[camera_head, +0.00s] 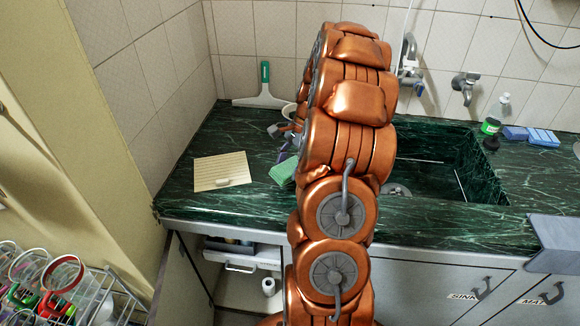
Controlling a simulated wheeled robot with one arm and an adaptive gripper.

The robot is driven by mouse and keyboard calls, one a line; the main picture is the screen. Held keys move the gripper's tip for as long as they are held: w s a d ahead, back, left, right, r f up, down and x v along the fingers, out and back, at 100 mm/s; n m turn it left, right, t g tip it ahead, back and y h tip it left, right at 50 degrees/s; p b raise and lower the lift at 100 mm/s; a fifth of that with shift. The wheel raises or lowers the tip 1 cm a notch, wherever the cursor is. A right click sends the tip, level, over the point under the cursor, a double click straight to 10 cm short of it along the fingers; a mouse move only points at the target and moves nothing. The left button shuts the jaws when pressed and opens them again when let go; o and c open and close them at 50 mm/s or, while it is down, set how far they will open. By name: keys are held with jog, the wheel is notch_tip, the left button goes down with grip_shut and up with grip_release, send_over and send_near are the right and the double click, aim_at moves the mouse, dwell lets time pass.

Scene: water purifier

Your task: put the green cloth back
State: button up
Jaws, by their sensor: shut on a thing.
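The green cloth (283,171) shows at the left edge of my copper-coloured arm, over the dark green marble counter. It sits tilted just below my gripper (283,142), and its right part is hidden behind my arm. My gripper is small in view and partly covered by the arm; it is shut on the green cloth. The exact contact, and whether the cloth touches the counter, cannot be made out.
A beige slatted board (222,171) with a small pale piece on it lies on the counter at left. A green-handled squeegee (264,90) leans at the back wall. The sink (440,165) is right of my arm. Blue sponges (542,137) and a green-based bottle (492,125) stand further right.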

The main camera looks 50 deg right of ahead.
aim_at(290, 169)
jog(key=shift+w+d, duration=0.55)
jog(key=shift+d, duration=0.15)
jog(key=shift+w+d+f+p, duration=0.15)
jog(key=shift+w+d+p, duration=0.15)
jog(key=shift+d, duration=0.05)
jog(key=shift+f+p, duration=0.5)
jog(key=shift+f, duration=1.15)
jog(key=shift+f, duration=0.2)
jog(key=o, duration=1.5)
jog(key=shift+o, duration=0.2)
jog(key=b+v, duration=0.2)
jog(key=v, duration=1)
jog(key=shift+r+b, duration=0.2)
jog(key=shift+b, duration=0.15)
